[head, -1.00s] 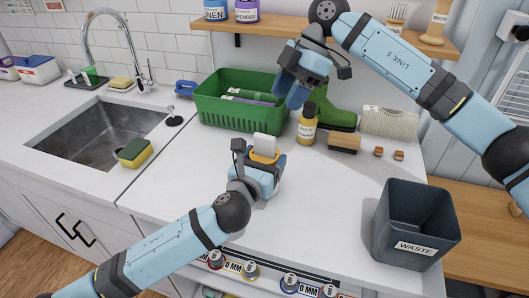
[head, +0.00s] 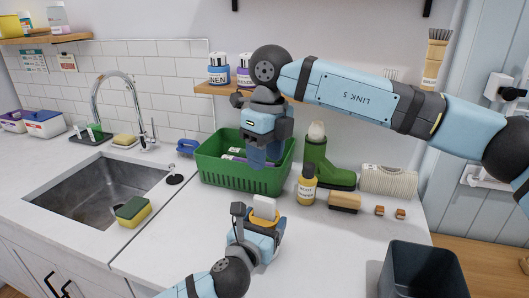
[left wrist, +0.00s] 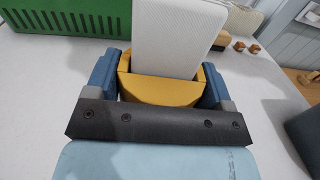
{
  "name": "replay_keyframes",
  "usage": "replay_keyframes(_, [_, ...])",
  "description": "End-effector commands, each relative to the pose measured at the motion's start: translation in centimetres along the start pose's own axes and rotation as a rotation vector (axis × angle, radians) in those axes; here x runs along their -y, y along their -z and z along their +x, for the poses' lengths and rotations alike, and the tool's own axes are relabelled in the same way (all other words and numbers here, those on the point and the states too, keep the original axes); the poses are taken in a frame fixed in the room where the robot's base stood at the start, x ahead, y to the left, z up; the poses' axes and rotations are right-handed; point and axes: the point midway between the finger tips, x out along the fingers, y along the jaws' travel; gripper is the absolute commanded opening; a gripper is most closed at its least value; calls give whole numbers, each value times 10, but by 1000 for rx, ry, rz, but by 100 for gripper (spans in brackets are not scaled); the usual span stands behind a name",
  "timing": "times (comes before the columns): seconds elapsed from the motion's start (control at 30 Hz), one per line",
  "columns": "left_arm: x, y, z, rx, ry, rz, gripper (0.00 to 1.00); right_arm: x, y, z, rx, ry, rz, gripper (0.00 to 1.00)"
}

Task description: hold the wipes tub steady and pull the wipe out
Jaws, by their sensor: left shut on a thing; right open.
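The wipes tub (head: 257,222) is a small yellow-orange container on the white worktop. A white wipe (head: 264,206) stands up out of its top. In the left wrist view the tub (left wrist: 158,90) sits between the blue fingers, and the wipe (left wrist: 178,35) rises behind its front wall. My left gripper (head: 260,232) is shut on the tub; its fingers hide the tub's sides. My right gripper (head: 265,158) is open and empty, pointing down in front of the green basket's right part. It is above the wipe and apart from it.
The green basket (head: 225,172) stands behind the tub. A yellow bottle (head: 306,188), a green boot (head: 330,172) and a brush (head: 345,202) stand right of it. A dark waste bin (head: 420,275) is at the right front, the sink (head: 95,195) at left.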

Motion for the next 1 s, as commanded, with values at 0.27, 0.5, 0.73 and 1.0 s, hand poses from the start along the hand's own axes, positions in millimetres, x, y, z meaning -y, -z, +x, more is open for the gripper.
replay_keyframes(0.27, [0, 0, 0, 0, 0, 0, 48, -2, -1, -1, -28, 58, -268, 47])
replay_keyframes(0.5, [0, 0, 0, 0, 0, 0, 48, -1, 0, 22, -33, 58, -287, 47])
replay_keyframes(0.73, [0, 0, 0, 0, 0, 0, 48, 1, 1, 67, -33, 58, -286, 47])
replay_keyframes(1.0, [0, 0, 0, 0, 0, 0, 48, 4, 2, 106, -31, 59, -285, 47])
